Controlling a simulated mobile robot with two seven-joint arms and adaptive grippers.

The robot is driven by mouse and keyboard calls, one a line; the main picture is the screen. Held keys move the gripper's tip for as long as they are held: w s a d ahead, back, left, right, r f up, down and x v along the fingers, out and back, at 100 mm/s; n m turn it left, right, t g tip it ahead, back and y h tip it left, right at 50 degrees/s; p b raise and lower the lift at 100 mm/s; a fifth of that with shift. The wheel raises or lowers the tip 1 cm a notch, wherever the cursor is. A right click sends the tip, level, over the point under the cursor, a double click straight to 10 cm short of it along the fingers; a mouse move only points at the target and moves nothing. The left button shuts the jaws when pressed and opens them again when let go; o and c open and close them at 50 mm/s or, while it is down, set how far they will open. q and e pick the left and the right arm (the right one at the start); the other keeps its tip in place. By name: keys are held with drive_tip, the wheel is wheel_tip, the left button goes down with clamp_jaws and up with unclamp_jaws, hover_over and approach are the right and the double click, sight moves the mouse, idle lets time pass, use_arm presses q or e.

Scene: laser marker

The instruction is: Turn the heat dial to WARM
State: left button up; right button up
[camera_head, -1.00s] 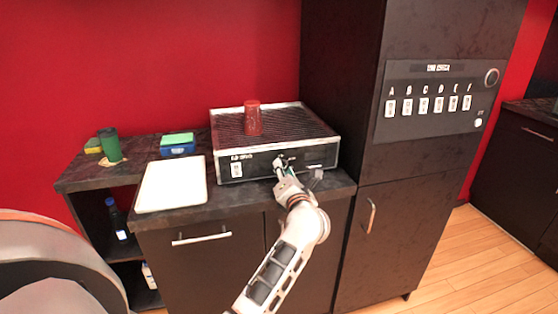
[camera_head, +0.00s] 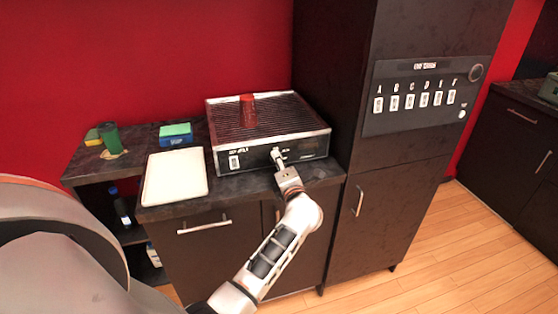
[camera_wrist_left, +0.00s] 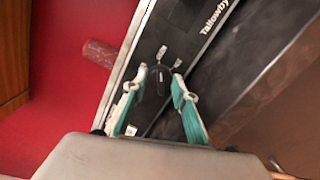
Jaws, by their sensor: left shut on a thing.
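A black griddle-like warmer (camera_head: 262,128) with a ribbed top stands on the dark counter against the red wall. Its front panel (camera_head: 235,161) carries white labels too small to read. My left gripper (camera_head: 277,155) is at the panel, right of its middle. In the left wrist view, its teal-lined fingers (camera_wrist_left: 160,80) are on either side of the small dark heat dial (camera_wrist_left: 158,87), shut on it. White marks surround the dial, but its setting cannot be read. In the head view the gripper hides the dial. My right gripper is not in view.
A red cup (camera_head: 248,111) stands on the warmer. A white tray (camera_head: 174,177) lies left of it, with a blue and green sponge box (camera_head: 175,134) and a green cup (camera_head: 109,138) behind. A tall dark cabinet (camera_head: 390,180) rises closely on the right.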

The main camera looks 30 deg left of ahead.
use_arm(q)
drive_tip(key=shift+f, duration=0.1)
drive_tip(key=o, duration=1.1)
drive_tip(key=v, duration=1.2)
